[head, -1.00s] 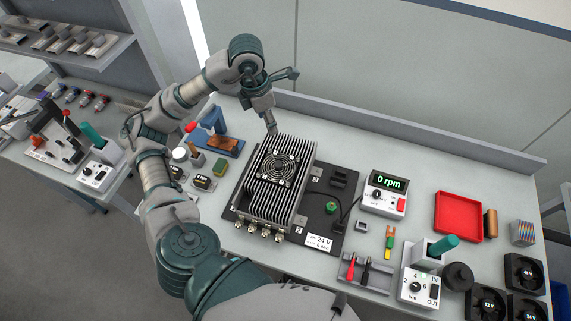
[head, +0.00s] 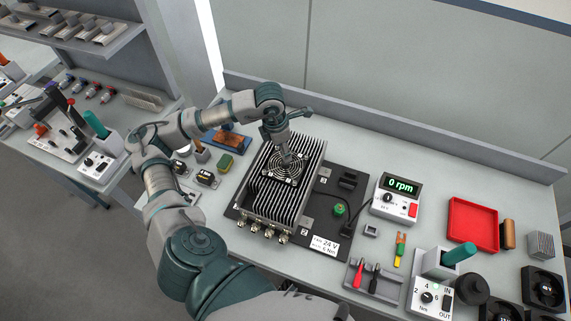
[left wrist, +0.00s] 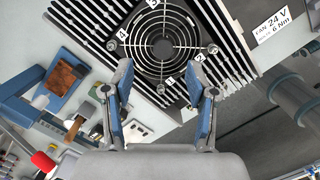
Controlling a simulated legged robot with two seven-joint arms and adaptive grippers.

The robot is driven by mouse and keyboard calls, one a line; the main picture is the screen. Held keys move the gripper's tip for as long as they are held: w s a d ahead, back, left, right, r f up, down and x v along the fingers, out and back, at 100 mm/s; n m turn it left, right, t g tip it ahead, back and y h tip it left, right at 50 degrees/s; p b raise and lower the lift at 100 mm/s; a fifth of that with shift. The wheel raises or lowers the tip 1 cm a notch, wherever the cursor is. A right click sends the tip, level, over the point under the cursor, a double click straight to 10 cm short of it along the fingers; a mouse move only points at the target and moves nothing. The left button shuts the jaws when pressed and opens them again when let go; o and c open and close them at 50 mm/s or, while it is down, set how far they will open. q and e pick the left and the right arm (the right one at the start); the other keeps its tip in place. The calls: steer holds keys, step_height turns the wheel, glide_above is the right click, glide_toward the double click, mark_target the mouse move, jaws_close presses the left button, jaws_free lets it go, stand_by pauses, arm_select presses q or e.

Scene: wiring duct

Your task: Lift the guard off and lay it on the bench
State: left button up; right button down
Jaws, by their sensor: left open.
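The guard (head: 272,168) is a round wire grille on top of the finned heat-sink box (head: 308,172). In the left wrist view the guard (left wrist: 160,38) shows concentric rings over a dark fan, with screw heads at corners numbered 1 to 4. My left gripper (head: 287,160) is above the guard, pointing down. In the left wrist view my left gripper (left wrist: 164,100) is open and empty, its two blue-grey fingers apart near the guard's corners 1 and 2. I cannot tell whether the fingertips touch anything. My right gripper is not in view.
The box stands on a black plate (head: 333,222) with a 24 V label. A speed meter (head: 396,198) reading 0 rpm, a red tray (head: 473,225), a torque driver station (head: 432,290) and black fans (head: 540,288) lie to the right. Bare bench (head: 352,143) shows behind the plate.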

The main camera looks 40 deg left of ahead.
arm_select(q)
steer(key=shift+w+d+f+p, duration=0.15)
steer(key=shift+f+p, duration=0.1)
steer(key=shift+f, duration=1.35)
steer(key=shift+w+d+f+p, duration=0.1)
steer(key=shift+f+p, duration=0.1)
steer(key=shift+f, duration=1.35)
steer(key=shift+s, duration=0.15)
jaws_close()
